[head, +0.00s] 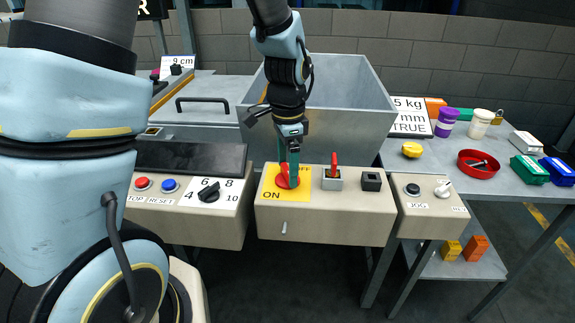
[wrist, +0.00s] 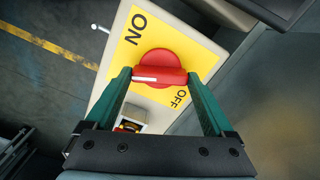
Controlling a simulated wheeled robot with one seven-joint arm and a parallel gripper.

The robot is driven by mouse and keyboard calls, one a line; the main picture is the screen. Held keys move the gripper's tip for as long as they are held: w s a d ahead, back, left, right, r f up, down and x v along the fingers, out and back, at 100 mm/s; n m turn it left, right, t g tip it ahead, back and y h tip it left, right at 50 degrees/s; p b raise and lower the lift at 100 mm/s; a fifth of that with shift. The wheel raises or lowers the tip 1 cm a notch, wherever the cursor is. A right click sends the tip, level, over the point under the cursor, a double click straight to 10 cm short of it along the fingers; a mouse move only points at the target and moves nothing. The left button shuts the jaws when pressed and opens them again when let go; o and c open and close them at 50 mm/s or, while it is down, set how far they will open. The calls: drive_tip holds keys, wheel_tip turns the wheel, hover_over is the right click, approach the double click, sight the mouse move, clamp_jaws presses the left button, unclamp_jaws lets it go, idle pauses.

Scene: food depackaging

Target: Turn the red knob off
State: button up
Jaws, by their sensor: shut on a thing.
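The red knob (wrist: 160,62) sits on a yellow plate (wrist: 195,53) marked ON and OFF. My gripper (wrist: 158,76) is shut on the knob's raised bar, one green finger at each end of it. The white mark on the bar points left in the wrist view, straight at neither word; ON is at the upper left and OFF at the lower right. In the head view my gripper (head: 288,181) comes down from above onto the knob (head: 282,182) and partly hides it and the OFF label.
On the same beige box, a red toggle switch (head: 334,172) and a black socket (head: 371,181) stand right of the knob. A black dial (head: 209,192) and red and blue buttons are left. A grey bin (head: 345,110) stands behind. A table at right holds a red bowl (head: 478,168).

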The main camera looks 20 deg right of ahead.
sight(287, 170)
drive_tip(key=n, duration=0.6)
drive_tip(key=shift+n, duration=0.3)
drive_tip(key=n+p, duration=0.1)
drive_tip(key=n, duration=0.5)
drive_tip(key=shift+n+p, duration=0.3)
drive_tip(key=o, duration=1.1)
wheel_tip(287, 170, up, 11)
drive_tip(key=shift+f+b, duration=0.1)
drive_tip(key=shift+b, duration=0.7)
drive_tip(key=a+f+n, duration=0.1)
drive_tip(key=a, duration=0.7)
drive_tip(key=a+f+n+t, duration=0.1)
drive_tip(key=a+f, duration=0.1)
drive_tip(key=a, duration=0.7)
drive_tip(key=a+f+n, duration=0.2)
drive_tip(key=a, duration=0.6)
drive_tip(key=shift+w+a+t, duration=0.3)
